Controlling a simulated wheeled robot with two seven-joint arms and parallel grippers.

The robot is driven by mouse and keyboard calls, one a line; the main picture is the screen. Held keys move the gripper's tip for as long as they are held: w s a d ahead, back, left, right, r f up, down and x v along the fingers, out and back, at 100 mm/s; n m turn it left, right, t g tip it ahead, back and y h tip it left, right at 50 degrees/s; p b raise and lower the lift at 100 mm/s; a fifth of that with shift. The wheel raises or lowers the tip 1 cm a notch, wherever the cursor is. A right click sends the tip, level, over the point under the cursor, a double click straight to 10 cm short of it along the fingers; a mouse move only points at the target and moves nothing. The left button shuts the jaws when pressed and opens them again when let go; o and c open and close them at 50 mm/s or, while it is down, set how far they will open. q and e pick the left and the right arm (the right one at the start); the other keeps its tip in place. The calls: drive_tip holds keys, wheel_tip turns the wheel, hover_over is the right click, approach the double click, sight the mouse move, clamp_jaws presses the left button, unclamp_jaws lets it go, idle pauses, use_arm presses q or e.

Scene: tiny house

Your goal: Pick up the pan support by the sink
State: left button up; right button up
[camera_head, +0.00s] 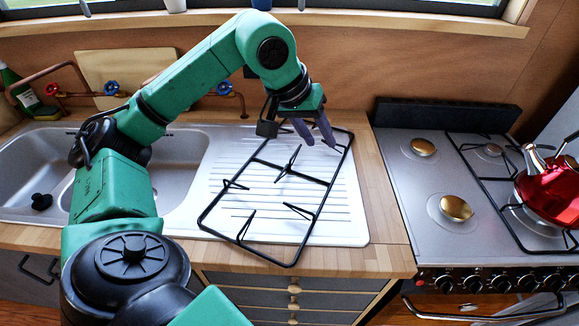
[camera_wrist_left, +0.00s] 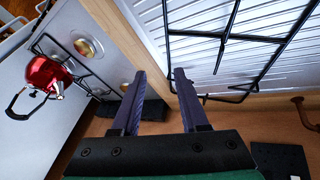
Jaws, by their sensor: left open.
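The pan support (camera_head: 325,196) is a black wire frame with short inward prongs. I cannot tell the height gap. My right gripper is not in view.
The stove (camera_head: 408,180) stands to the right, with a second black pan support (camera_head: 464,160) and a red kettle (camera_head: 547,190) on it. Taps (camera_head: 111,88), a board (camera_head: 125,72) and a green bottle (camera_head: 14,88) are behind the sink. The wooden wall is close behind.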

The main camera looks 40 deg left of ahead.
use_arm(q)
drive_tip(key=s+a+y, duration=0.2)
drive_tip(key=a+y, duration=0.1)
drive_tip(key=a, duration=0.5)
drive_tip(key=g, duration=0.1)
approach(290, 159)
drive_tip(key=shift+w+d+f, duration=0.1)
drive_tip(key=shift+w+f, duration=0.15)
drive_tip(key=shift+f, duration=0.05)
drive_tip(key=p+x, duration=0.1)
drive_tip(key=x, duration=0.7)
drive_tip(key=shift+f, duration=0.15)
drive_tip(key=shift+w+f, duration=0.1)
drive_tip(key=shift+f, duration=0.15)
clamp_jaws()
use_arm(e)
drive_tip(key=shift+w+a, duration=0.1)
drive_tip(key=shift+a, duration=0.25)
use_arm(q)
drive_tip(key=shift+r, duration=0.1)
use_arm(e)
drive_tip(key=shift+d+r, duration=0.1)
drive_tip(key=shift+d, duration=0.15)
use_arm(q)
drive_tip(key=shift+r, duration=0.1)
